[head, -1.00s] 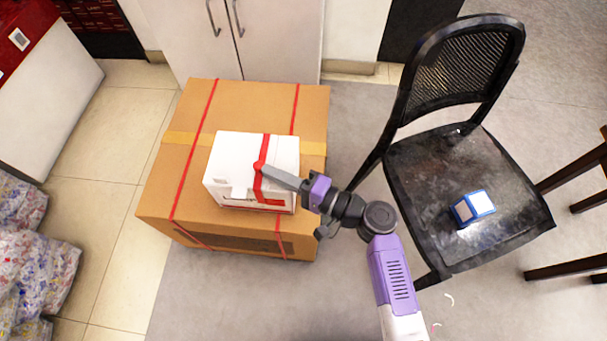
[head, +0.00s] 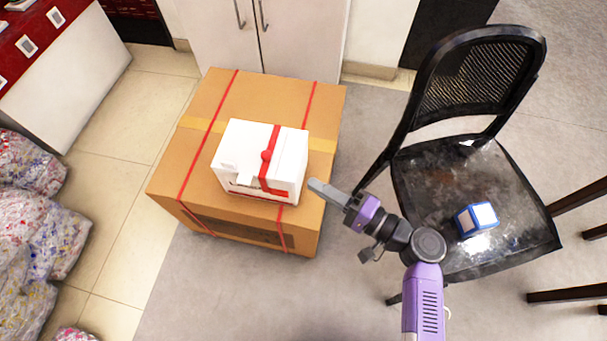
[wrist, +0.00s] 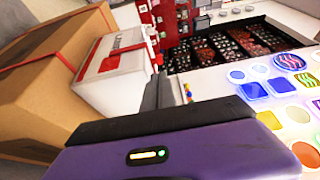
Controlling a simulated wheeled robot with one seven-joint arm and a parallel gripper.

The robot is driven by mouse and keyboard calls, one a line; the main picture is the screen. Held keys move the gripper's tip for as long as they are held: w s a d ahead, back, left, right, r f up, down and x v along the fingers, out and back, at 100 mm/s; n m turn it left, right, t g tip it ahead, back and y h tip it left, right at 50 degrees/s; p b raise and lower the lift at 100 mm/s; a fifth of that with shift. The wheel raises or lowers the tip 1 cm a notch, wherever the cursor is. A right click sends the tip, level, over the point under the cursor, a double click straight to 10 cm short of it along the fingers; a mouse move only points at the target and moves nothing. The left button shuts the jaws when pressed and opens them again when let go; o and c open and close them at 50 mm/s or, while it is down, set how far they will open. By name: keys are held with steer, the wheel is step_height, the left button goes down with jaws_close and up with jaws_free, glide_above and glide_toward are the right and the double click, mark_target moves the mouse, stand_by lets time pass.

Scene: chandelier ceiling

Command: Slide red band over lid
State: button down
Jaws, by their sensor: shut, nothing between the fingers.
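A white box (head: 232,152) with a lid sits on a large cardboard box. The red band (head: 273,140) runs over the right part of its lid and down the front, with a round red knob on it. The white box also shows in the wrist view (wrist: 98,95). My gripper (head: 312,184) is shut and empty. Its tip is just right of the white box's front right corner, apart from the red band. In the wrist view the gripper's purple body fills the bottom, and whether the band sits fully over the lid's edges cannot be told.
The cardboard box (head: 185,150) has red straps and stands on the floor by white cabinets (head: 300,40). A black chair (head: 440,170) with a small blue-and-white box (head: 477,219) stands at the right. Clear plastic bags (head: 35,225) lie at the left. Grey floor in front is free.

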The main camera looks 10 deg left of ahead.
steer(key=shift+v, duration=1.65)
